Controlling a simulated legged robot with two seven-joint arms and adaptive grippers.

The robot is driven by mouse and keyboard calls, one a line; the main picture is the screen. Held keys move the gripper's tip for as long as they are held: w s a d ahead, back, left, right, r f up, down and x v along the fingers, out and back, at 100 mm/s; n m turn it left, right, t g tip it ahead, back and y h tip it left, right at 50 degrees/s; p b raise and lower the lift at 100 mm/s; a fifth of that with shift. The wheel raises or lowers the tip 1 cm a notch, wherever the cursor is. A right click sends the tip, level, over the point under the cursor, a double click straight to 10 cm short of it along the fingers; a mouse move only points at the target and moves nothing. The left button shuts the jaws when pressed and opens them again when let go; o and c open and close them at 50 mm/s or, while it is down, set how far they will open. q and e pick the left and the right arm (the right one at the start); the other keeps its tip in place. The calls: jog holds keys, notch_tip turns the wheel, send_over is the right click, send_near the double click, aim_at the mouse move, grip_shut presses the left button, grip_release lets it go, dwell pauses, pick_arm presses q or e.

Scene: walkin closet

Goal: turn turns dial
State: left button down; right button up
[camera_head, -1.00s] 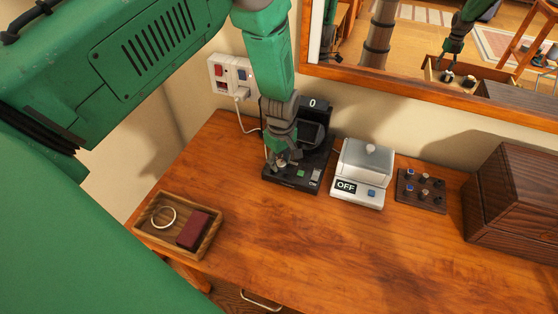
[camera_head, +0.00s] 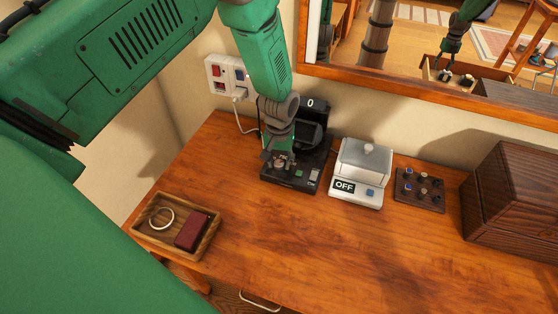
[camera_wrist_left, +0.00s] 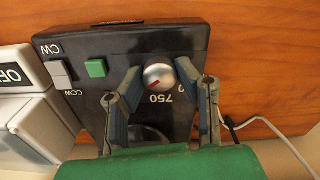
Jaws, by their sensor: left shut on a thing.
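The turns dial (camera_wrist_left: 158,77) is a silver round knob with a red mark, on a black device (camera_head: 296,182) near the wall. The figure 750 is printed beside it in the left wrist view. My left gripper (camera_wrist_left: 159,72) has one finger on each side of the knob and is shut on it; it also shows in the head view (camera_head: 277,160), where it hides the dial. The device's display (camera_head: 311,103) reads 0. A green button (camera_wrist_left: 96,68) and a CW/CCW switch (camera_wrist_left: 59,74) sit beside the dial. My right gripper is not seen directly.
A silver-lidded box reading OFF (camera_head: 361,172) and a small knob board (camera_head: 420,190) stand right of the device. A wooden case (camera_head: 514,200) is farther right. A tray (camera_head: 200,251) holds a ring and a dark red box. The front tabletop is clear.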

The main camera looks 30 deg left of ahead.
aim_at(280, 162)
pick_arm(q)
jog(key=shift+w+d+r+m, duration=0.1)
jog(key=shift+m, duration=0.7)
jog(key=c, duration=1.2)
grip_release()
notch_tip(280, 162, up, 12)
